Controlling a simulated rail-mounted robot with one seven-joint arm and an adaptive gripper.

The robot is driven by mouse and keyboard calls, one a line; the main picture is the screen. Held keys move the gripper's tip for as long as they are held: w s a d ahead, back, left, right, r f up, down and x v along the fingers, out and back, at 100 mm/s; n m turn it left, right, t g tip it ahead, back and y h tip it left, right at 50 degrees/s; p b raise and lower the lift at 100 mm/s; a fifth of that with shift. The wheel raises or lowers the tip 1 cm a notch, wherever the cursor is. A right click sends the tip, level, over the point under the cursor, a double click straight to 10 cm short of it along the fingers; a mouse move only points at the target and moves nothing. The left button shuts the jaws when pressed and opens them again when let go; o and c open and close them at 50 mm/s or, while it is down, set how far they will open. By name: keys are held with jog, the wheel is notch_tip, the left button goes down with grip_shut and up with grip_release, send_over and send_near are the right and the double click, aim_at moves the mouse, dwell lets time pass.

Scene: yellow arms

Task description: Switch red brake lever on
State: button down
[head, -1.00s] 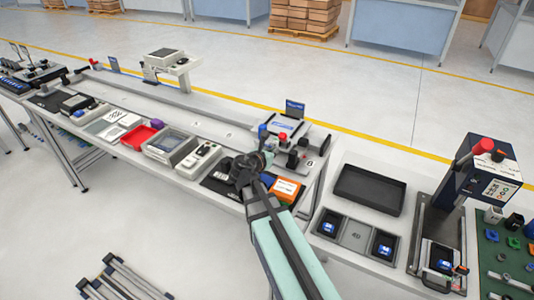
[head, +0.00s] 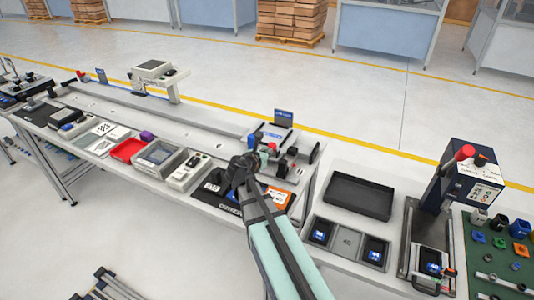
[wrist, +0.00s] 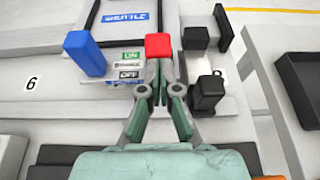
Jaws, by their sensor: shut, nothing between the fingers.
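The red brake lever shows as a red block-shaped handle (wrist: 158,45) in the wrist view, on a grey fixture with a small "ON / BRAKE / OFF" label (wrist: 130,66) beside it. In the head view its red tip (head: 272,147) shows just past my gripper. My gripper (wrist: 160,78) is shut and empty, its fingers converging just on the near side of the red handle. Whether they touch it I cannot tell. In the head view my gripper (head: 258,158) is over the front of the fixture.
A taller blue block (wrist: 84,54) stands left of the red handle. Black knobs (wrist: 207,93) stand close on the right. A dark empty tray (head: 358,194) lies on the table to the right.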

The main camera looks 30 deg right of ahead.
aim_at(272, 144)
jog(key=shift+d+r, duration=0.1)
jog(key=shift+r, duration=0.05)
jog(key=shift+w+d+r+p, duration=0.45)
jog(key=shift+r+p, duration=0.2)
jog(key=shift+p, duration=0.25)
jog(key=shift+w+d+r+p, duration=0.5)
jog(key=shift+d+p, duration=0.1)
jog(key=shift+p, duration=0.1)
jog(key=shift+w+d+r+p, duration=0.3)
jog(key=shift+w+d+p, duration=0.25)
jog(key=shift+d, duration=0.1)
jog(key=shift+w+d+p, duration=0.3)
jog(key=shift+w+d, duration=0.15)
jog(key=shift+d, duration=0.25)
jog(key=shift+r, duration=0.15)
